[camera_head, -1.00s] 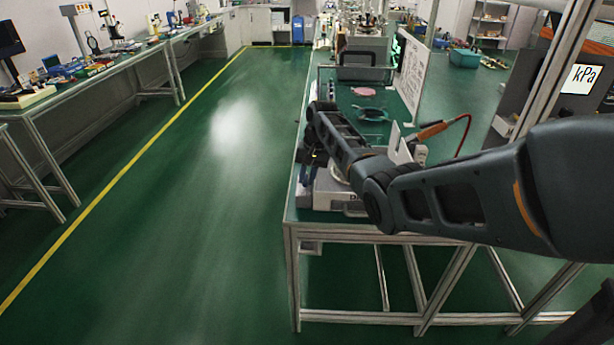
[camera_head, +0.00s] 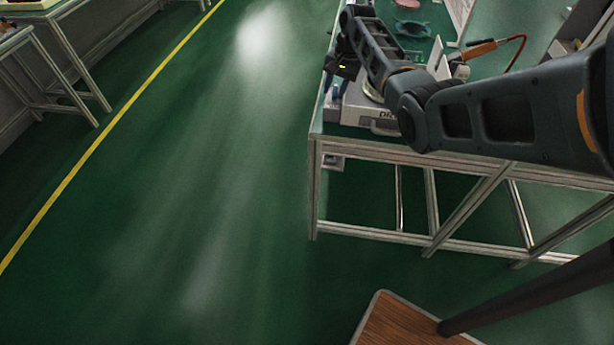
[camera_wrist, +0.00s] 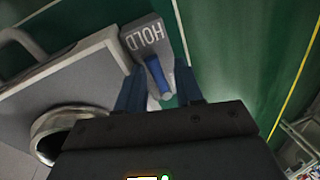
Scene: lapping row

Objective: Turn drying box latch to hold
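The drying box, a pale grey case (camera_head: 360,112) with partly hidden lettering, sits at the near left corner of the bench, partly covered by my arm. In the wrist view its grey surface (camera_wrist: 85,75) fills the left side. A grey plate marked HOLD (camera_wrist: 146,36) stands at its edge. The latch's blue handle (camera_wrist: 158,80) points from near the plate towards me. My gripper (camera_wrist: 160,92) is open, with one dark blue finger on each side of the handle. Whether either finger touches it I cannot tell. In the head view my gripper (camera_head: 336,90) hangs at the box's left side.
The green-topped bench (camera_head: 325,128) has a metal frame. An orange-handled tool with a red cable (camera_head: 480,50) and a teal round item (camera_head: 412,28) are on it behind my arm. A wood-topped surface (camera_head: 400,325) is at the bottom. Green floor (camera_head: 200,220) lies open to the left.

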